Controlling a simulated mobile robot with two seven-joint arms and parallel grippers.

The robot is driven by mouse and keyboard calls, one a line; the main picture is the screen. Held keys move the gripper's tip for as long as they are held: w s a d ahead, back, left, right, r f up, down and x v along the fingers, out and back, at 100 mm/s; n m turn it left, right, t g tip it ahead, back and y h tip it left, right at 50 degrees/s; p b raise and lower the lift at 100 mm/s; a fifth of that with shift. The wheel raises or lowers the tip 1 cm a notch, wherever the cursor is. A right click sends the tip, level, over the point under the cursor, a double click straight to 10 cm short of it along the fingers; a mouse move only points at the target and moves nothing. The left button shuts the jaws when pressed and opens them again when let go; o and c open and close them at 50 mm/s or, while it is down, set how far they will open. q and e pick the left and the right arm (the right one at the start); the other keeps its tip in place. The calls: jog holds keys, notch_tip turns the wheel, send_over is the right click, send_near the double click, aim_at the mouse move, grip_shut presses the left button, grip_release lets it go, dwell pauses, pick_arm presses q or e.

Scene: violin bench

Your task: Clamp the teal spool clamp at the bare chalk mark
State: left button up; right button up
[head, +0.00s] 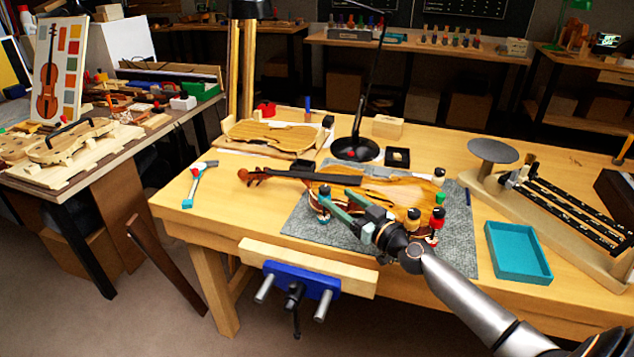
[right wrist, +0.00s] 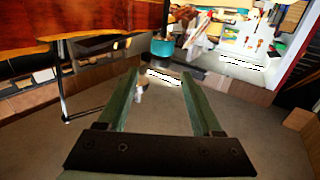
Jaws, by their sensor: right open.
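A violin body (head: 385,190) lies on a grey mat (head: 458,245) on the bench. Several spool clamps stand along its edge, including a red one (head: 436,221) and a green one (head: 439,197). My right gripper (head: 324,200) is at the violin's near left edge, by the lower clamps there. In the right wrist view its green fingers (right wrist: 161,76) are open with nothing held between them. A teal spool (right wrist: 162,47) shows just beyond the fingertips, beside the brown wood edge. I cannot make out the chalk mark. My left gripper is not in view.
A teal tray (head: 518,253) lies right of the mat. A black lamp (head: 356,148) stands behind the violin. A long wooden fixture with dark rails (head: 565,205) is at the right. A blue vise (head: 300,281) is on the front edge. The bench's front left is mostly clear.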

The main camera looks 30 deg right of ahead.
aim_at(321, 186)
jog(key=w, duration=0.3)
jog(key=w+a, duration=0.1)
jog(key=w, duration=0.5)
jog(key=shift+w+a, duration=0.15)
jog(key=shift+w, duration=0.15)
grip_shut()
dwell(0.3)
